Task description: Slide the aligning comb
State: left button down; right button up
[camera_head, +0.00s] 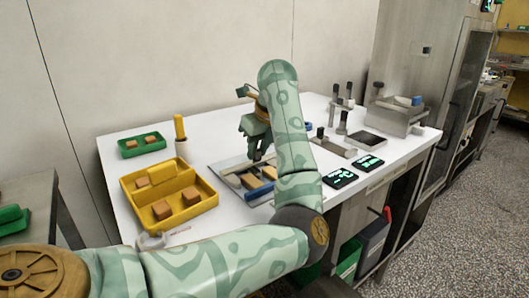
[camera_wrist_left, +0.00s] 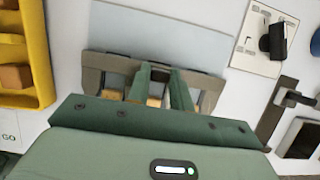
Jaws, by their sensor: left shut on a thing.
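The aligning comb (camera_wrist_left: 95,75) is a grey-brown bar with side arms in the left wrist view. It lies across a pale blue-grey plate, and its middle is hidden by my fingers. In the head view the plate (camera_head: 229,163) is on the white table, partly behind my arm. Tan blocks (camera_head: 250,182) sit at its near side, and one shows under the comb in the wrist view (camera_wrist_left: 112,94). My left gripper (camera_head: 254,152) points down over the plate, its fingers (camera_wrist_left: 160,76) shut on the comb's middle. My right gripper is not in view.
A yellow tray (camera_head: 190,216) with tan blocks stands left of the plate, a green tray (camera_head: 126,154) behind it. Right are black displays (camera_head: 340,177), upright posts (camera_head: 342,123) and a grey metal box (camera_head: 397,115).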

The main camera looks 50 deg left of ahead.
aim_at(259, 161)
pick_arm(q)
jog(key=a, duration=0.5)
jog(key=shift+w, duration=0.2)
jog(key=shift+r, duration=0.1)
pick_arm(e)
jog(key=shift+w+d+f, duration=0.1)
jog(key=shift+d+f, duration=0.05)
pick_arm(q)
jog(key=c, duration=1.2)
grip_release()
jog(key=shift+a, duration=0.1)
jog(key=shift+c, duration=0.2)
jog(key=shift+a, duration=0.1)
jog(key=shift+r, duration=0.15)
jog(key=p+v, duration=0.7)
jog(key=v, duration=0.8)
jog(key=shift+d+r, duration=0.2)
jog(key=shift+r, duration=0.15)
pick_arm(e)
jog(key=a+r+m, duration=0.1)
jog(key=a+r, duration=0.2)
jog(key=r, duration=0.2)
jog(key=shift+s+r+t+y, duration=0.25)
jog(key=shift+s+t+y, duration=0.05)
